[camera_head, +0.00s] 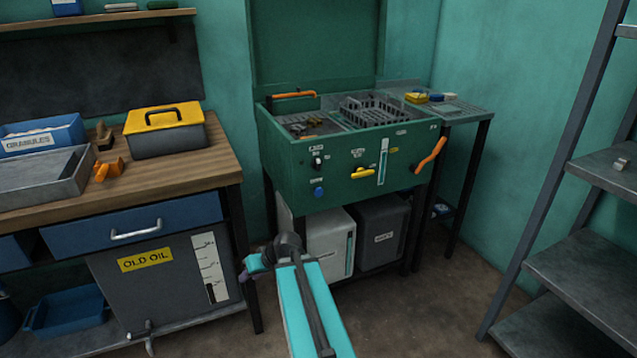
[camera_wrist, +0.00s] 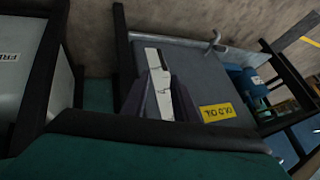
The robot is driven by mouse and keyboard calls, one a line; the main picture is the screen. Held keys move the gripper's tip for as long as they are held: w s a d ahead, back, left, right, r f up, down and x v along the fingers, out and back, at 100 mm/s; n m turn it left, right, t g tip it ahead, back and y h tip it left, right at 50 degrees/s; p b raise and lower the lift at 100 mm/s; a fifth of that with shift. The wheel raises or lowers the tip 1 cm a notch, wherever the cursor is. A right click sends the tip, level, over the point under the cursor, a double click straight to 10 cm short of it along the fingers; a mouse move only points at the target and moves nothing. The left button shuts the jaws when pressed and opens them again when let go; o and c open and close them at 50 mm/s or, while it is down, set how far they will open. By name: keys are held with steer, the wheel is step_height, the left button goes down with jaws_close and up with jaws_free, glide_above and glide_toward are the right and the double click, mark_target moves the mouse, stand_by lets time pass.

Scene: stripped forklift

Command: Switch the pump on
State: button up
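The green parts washer (camera_head: 345,190) stands against the back wall with its lid up. Its front panel carries a small black switch (camera_head: 318,161), a blue knob (camera_head: 318,191), a yellow lever (camera_head: 362,172) and a clear sight gauge (camera_head: 382,162); the labels are too small to read. My gripper (camera_head: 250,268) is below and left of the panel, apart from it, partly hidden by its own wrist. In the wrist view my gripper (camera_wrist: 160,92) shows two dark fingers with an empty gap, facing the old oil tank (camera_wrist: 203,75). The switch does not show there.
A wooden bench (camera_head: 190,165) at left holds a yellow-lidded box (camera_head: 165,130) and a grey tray (camera_head: 45,180). An orange handle (camera_head: 432,156) juts from the washer's right side. Grey shelving (camera_head: 580,280) stands at right. Open floor (camera_head: 430,310) lies before the washer.

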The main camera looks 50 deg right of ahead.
steer(key=s+d+r+t+h+b, duration=0.1)
steer(key=d+r+t+h+b, duration=0.15)
steer(key=d+r+b, duration=0.5)
steer(key=d+r+t+h+b, duration=0.1)
steer(key=d+r+t+b, duration=0.3)
steer(key=d, duration=0.6)
steer(key=s+d+r+t+h+b, duration=0.1)
steer(key=s+d+r+h+b, duration=0.1)
steer(key=s+d+r+b, duration=0.2)
steer(key=s+d+r+m+t+h+b, duration=0.1)
steer(key=s+d+r+h+b, duration=0.2)
steer(key=r, duration=0.7)
steer(key=s+d+b, duration=0.2)
steer(key=s+b, duration=0.2)
steer(key=shift+s+d+t+b, duration=0.15)
steer(key=shift+d+t+b, duration=0.05)
steer(key=shift+t+b, duration=0.2)
steer(key=shift+w+d+r+p, duration=0.1)
steer(key=shift+w+p, duration=0.25)
steer(key=shift+p, duration=0.45)
